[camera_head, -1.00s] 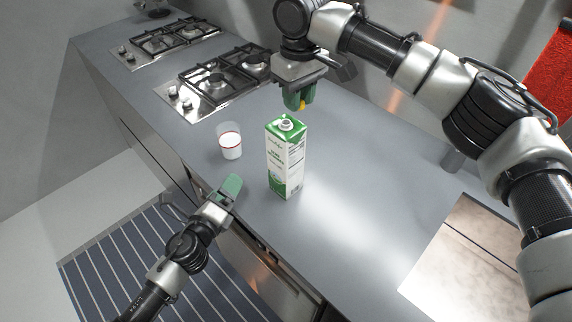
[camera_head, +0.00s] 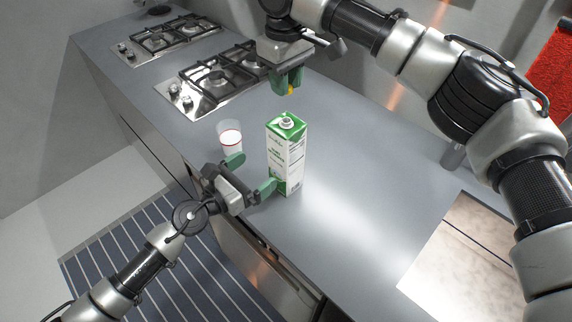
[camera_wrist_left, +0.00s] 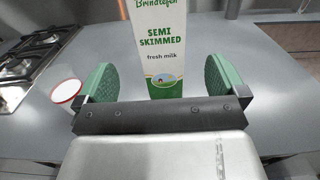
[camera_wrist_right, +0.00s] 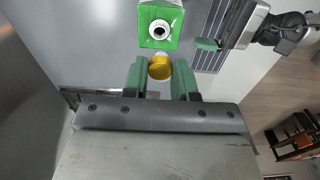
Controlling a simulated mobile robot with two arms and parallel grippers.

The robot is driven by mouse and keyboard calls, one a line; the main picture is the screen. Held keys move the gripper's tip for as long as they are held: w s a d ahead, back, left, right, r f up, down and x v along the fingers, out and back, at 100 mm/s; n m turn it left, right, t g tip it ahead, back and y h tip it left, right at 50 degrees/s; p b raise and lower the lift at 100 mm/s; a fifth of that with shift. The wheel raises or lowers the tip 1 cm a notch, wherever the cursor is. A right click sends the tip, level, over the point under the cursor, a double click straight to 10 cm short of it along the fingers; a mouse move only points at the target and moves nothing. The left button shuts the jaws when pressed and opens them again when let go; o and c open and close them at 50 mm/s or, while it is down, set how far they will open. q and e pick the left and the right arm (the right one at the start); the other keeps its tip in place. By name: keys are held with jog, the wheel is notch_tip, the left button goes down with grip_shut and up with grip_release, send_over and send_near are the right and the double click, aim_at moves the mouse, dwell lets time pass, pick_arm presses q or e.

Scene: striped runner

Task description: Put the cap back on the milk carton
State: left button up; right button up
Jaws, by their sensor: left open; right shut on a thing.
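The milk carton (camera_head: 287,150) stands upright on the counter, white and green, with a bare spout (camera_head: 287,122) on top. My right gripper (camera_head: 289,84) is shut on the yellow cap (camera_wrist_right: 160,67), above and behind the carton and apart from it. In the right wrist view the open spout (camera_wrist_right: 159,30) shows just beyond the cap. My left gripper (camera_head: 250,172) is open, low at the carton's near side. In the left wrist view the carton (camera_wrist_left: 166,45) stands ahead, between the two green fingers.
A glass of milk (camera_head: 230,138) stands left of the carton, close to a finger of my left gripper. Gas hobs (camera_head: 210,80) lie at the back left. The counter (camera_head: 350,190) right of the carton is clear up to a pale board (camera_head: 470,255).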

aim_at(286, 148)
pick_arm(q)
jog(key=x, duration=1)
jog(key=shift+w+d, duration=0.25)
jog(key=c, duration=1.3)
pick_arm(e)
jog(key=shift+f, duration=2.5)
jog(key=shift+f, duration=0.1)
jog(key=shift+f, duration=0.8)
jog(key=shift+f, duration=0.55)
